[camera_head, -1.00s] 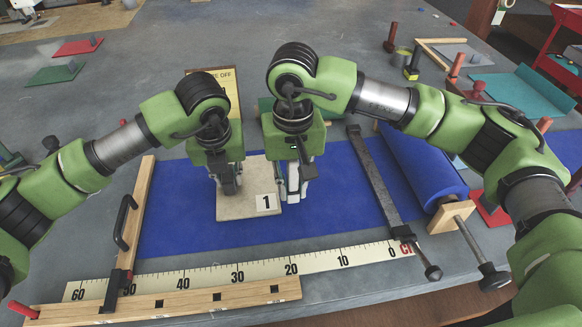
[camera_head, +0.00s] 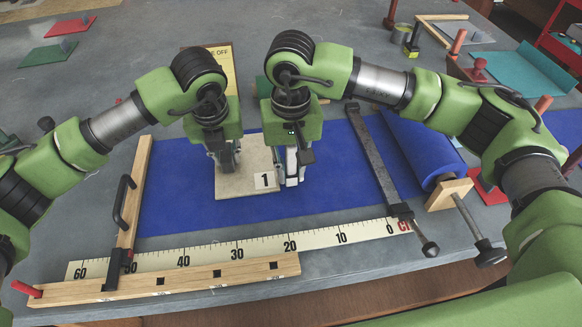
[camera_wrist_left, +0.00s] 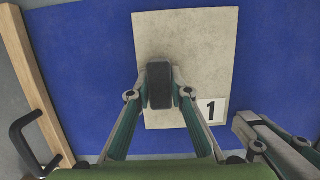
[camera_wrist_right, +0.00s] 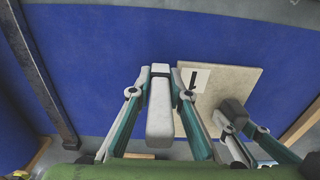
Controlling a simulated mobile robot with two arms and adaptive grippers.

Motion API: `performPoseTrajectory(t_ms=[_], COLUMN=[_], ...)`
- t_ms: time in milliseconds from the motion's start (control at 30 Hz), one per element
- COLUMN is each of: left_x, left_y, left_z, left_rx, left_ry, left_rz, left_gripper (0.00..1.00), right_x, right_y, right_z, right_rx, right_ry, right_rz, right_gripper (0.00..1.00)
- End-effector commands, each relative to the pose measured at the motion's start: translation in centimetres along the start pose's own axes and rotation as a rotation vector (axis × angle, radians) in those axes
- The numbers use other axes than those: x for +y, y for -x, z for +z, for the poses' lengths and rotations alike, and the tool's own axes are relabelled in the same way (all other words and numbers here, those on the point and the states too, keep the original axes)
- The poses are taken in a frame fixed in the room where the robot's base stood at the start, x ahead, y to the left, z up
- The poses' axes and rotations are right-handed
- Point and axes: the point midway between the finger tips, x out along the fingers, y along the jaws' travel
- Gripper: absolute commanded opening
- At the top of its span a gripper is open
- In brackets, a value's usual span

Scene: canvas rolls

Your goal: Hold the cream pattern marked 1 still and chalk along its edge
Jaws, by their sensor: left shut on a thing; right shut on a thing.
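The cream pattern (camera_head: 233,185) lies flat on the blue canvas, with its white label "1" (camera_head: 264,181) at the near right corner. My left gripper (camera_head: 226,160) is over the pattern, shut on a dark grey block (camera_wrist_left: 159,85) that stands on it in the left wrist view. My right gripper (camera_head: 292,172) is beside the pattern's right edge, shut on a pale chalk block (camera_wrist_right: 160,108). The right wrist view shows the chalk close to the pattern's edge by the label. I cannot tell whether it touches the canvas. No chalk line can be made out.
The blue canvas (camera_head: 340,185) runs from its roll (camera_head: 425,150) on the right. A dark metal bar (camera_head: 378,160) lies across it. A ruler (camera_head: 340,236) and a wooden rail (camera_head: 190,277) lie along the front. A wooden bar with a black handle (camera_head: 126,205) stands left.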

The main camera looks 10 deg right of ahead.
Motion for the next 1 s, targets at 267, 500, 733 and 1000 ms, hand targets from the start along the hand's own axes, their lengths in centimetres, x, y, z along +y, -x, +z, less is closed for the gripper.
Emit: performPoseTrajectory(t_ms=[267,500,733,1000], left_x=[0.0,0.0,-0.01,-0.01], left_y=[-0.05,-0.05,-0.05,-0.05], left_z=[-0.05,-0.05,-0.05,-0.05], left_rx=[0.001,0.001,0.001,0.001], left_ry=[0.0,0.0,0.0,-0.001], left_rz=[0.0,0.0,0.0,0.0], left_gripper=[0.0,0.0,0.0,0.0], right_x=[0.03,0.03,-0.17,-0.71], right_y=[-0.6,-1.01,-1.0,-1.0], right_z=[-0.01,-0.02,-0.02,-0.03], right_rx=[0.0,0.0,0.0,0.0], right_ry=[-0.001,-0.001,0.0,0.0], right_rz=[0.001,0.0,0.0,0.0], right_gripper=[0.0,0.0,0.0,0.0])
